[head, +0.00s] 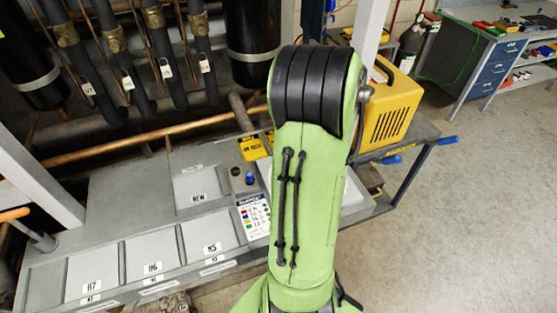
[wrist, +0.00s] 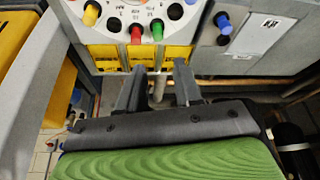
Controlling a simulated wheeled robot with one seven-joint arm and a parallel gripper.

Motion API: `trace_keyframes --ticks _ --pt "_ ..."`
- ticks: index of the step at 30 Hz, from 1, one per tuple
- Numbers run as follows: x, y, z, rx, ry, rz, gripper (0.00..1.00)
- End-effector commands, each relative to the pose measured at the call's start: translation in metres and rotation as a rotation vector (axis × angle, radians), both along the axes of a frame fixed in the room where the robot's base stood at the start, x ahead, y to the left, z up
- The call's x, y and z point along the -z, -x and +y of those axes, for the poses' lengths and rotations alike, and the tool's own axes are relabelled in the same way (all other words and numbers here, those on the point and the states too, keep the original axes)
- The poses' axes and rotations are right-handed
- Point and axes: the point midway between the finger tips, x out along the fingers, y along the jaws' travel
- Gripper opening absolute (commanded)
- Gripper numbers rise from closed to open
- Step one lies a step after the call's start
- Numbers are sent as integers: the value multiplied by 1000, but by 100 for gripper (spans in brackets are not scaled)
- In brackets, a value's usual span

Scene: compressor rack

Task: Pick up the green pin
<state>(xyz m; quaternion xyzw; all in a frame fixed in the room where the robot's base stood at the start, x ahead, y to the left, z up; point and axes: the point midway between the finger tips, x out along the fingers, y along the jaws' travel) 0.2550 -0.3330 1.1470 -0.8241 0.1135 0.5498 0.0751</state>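The green pin (wrist: 157,28) stands in a white panel (wrist: 112,30) with labelled holes at the top of the wrist view. A yellow pin (wrist: 91,13) is farther left. My gripper (wrist: 157,80) is open, with nothing between its two fingers. In the picture its fingertips lie below the green and red pins, apart from them. In the head view my green arm hides the pins and my gripper.
A blue knob (head: 250,178) and a black knob (head: 235,171) stand on the grey bench beside a colour-coded label card (head: 254,214). Labelled trays (head: 152,259) lie left. A yellow case (head: 391,108) stands right. Pipes and hoses rise behind. Open floor (head: 470,200) lies right.

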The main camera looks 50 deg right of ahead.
Motion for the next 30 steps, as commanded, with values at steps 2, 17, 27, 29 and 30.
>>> trace_keyframes --ticks 2,17,27,29,30 --pt "21 -7 -1 -2 -5 4 34" --pt "102 -40 -12 -1 -3 3 34" --pt "115 -46 -14 0 1 0 33" --pt "115 -46 -14 0 1 0 24" --pt "115 -46 -14 0 1 0 17"
